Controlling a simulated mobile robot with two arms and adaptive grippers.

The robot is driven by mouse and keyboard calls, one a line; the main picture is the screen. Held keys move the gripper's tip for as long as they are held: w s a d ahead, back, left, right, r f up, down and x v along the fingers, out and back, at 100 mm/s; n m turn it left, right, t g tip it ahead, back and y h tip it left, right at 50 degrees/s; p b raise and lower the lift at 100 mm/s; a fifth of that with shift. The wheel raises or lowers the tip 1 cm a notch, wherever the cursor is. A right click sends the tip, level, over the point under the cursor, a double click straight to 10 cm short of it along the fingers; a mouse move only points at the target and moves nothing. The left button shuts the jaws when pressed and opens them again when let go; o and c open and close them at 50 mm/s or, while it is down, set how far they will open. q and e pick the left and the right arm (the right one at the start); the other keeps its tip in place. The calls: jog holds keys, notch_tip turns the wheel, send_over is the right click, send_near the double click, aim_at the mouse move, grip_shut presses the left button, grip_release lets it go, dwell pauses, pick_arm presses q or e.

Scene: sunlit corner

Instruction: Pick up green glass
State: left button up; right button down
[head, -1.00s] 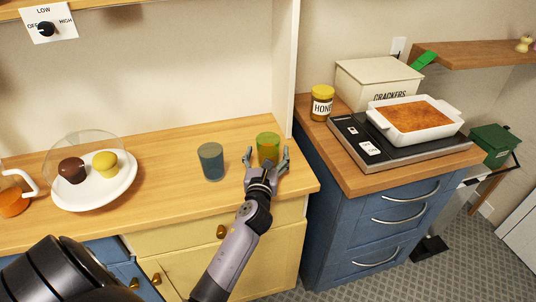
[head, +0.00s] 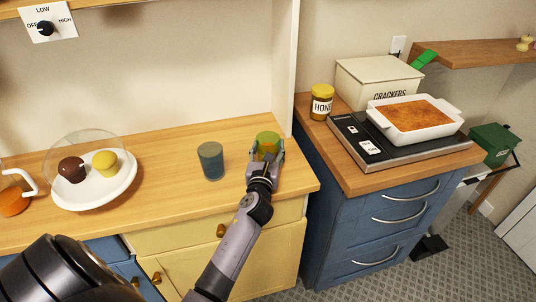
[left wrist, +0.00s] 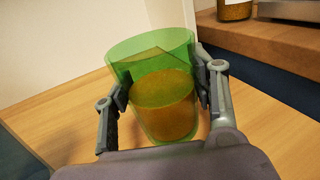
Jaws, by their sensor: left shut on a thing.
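The green glass (head: 267,141) stands upright on the wooden counter near its right end. It is see-through and holds an orange-brown content. My left gripper (head: 266,157) is around the glass from the front, shut on it. In the left wrist view, the green glass (left wrist: 160,90) sits between the two fingers of the left gripper (left wrist: 162,92), one pad against each side. The base of the glass is partly hidden by the gripper. My right gripper is not in view.
A blue-grey glass (head: 210,162) stands just left of the green one. A white plate (head: 95,195) with two cupcakes and a clear dome is further left. A white upright panel (head: 284,70) rises behind the green glass. A honey jar (head: 321,103) stands on the right counter.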

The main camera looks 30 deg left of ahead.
pick_arm(q)
jog(key=c, duration=0.7)
jog(key=shift+o, duration=0.2)
jog(key=shift+r, duration=0.25)
